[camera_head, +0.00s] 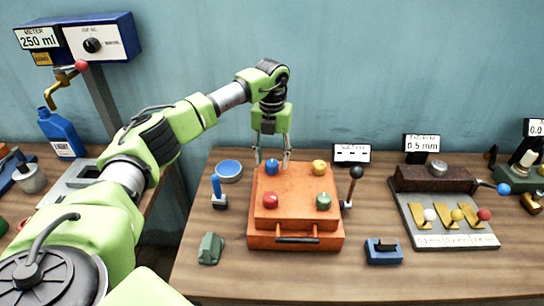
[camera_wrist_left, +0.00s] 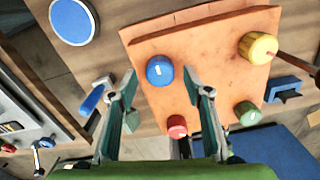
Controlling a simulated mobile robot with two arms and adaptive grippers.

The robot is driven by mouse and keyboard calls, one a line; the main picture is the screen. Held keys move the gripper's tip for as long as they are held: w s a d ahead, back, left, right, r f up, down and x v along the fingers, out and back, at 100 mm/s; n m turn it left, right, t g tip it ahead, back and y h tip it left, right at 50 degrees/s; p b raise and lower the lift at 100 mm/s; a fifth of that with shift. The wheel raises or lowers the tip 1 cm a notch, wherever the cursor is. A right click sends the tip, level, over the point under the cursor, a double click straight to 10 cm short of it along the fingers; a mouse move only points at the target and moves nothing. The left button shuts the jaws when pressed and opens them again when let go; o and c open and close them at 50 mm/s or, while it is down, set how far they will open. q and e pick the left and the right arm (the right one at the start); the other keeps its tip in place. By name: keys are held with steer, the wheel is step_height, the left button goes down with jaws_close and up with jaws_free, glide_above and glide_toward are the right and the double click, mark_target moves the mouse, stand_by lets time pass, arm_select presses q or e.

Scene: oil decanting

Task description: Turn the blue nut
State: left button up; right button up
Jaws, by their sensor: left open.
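The blue nut (camera_head: 271,167) sits at the back left of the orange box (camera_head: 296,241)'s top. It also shows in the left wrist view (camera_wrist_left: 160,70), just beyond the fingertips. My left gripper (camera_head: 271,157) comes down from above at the blue nut, open, one finger to each side in the picture. In the left wrist view its open fingers (camera_wrist_left: 163,90) frame the nut with gaps beside it; I cannot tell how far above the box the tips are. My right gripper is not in view.
Yellow (camera_head: 319,167), red (camera_head: 270,200) and green (camera_head: 323,201) nuts share the box top. A blue-handled lever (camera_head: 217,188) stands left of it, a black-knobbed lever (camera_head: 355,174) right. A blue round dish (camera_head: 229,170) lies behind left. Bare table (camera_head: 390,283) is in front.

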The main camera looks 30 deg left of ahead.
arm_select(q)
steer(key=shift+f, duration=0.4)
steer(key=shift+c, duration=0.7)
steer(key=c, duration=1)
steer(key=shift+o, duration=0.2)
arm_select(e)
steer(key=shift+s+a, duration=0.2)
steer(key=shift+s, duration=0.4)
